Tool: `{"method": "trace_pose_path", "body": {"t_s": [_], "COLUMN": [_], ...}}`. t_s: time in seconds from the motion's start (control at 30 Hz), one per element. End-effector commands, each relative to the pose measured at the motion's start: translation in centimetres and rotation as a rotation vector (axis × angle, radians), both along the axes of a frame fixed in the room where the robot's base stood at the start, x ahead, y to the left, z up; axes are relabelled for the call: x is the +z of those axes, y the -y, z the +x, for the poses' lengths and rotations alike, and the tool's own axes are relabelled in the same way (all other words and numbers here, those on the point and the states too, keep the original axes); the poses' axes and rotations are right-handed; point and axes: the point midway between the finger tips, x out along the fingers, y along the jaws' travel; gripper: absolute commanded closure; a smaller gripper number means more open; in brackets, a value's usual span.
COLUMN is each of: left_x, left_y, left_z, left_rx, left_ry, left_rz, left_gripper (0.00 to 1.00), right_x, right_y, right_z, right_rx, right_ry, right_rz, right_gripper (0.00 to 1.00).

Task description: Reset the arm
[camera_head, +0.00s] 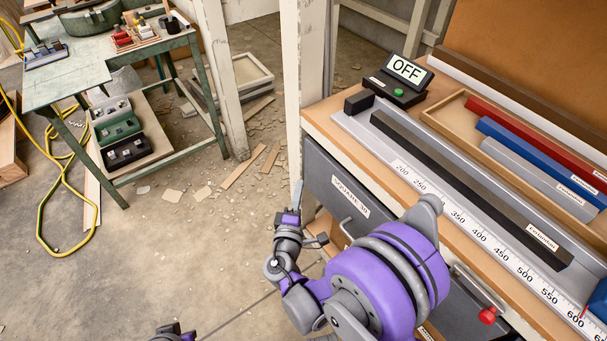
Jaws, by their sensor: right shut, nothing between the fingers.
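My right gripper (297,196) points up the picture, left of the bench front. Its narrow fingers are together with nothing between them. My purple and grey right arm (390,285) is bent in front of the bench and hides part of its front. A small purple and dark part of me shows at the bottom edge, but my left gripper is not seen.
The wooden bench (318,112) at right carries a scale rail (450,212), coloured bars and an OFF display (406,70). A green table (75,75) stands upper left. A white post (303,70) rises beside the bench. Floor at lower left is open, with a yellow hose (68,185).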

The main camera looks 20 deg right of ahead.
Motion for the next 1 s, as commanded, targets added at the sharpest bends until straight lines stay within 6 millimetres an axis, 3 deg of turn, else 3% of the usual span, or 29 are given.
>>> {"method": "trace_pose_path", "body": {"t_s": [0.2, 0.57, 0.67, 0.77, 0.9, 1.0], "left_x": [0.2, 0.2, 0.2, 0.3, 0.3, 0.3], "left_y": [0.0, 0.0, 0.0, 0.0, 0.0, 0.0], "left_z": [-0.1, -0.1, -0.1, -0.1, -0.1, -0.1], "left_rx": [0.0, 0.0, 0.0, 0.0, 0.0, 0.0], "left_ry": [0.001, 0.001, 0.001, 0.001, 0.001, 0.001], "left_rz": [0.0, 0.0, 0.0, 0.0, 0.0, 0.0], "left_gripper": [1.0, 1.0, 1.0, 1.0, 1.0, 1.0], "right_x": [0.0, 0.0, 0.1, 0.0, -0.5, -1.1], "right_y": [-1.3, -1.2, 0.3, 3.1, 7.1, 8.9], "right_z": [-2.6, -3.1, -3.4, -4.5, -7.8, -10.9], "right_rx": [0.002, -0.005, -0.04, -0.114, -0.243, -0.329], "right_ry": [0.0, -0.006, -0.038, -0.105, -0.227, -0.308], "right_rz": [0.0, 0.008, 0.058, 0.168, 0.387, 0.555], "right_gripper": [1.0, 1.0, 1.0, 1.0, 1.0, 1.0]}}
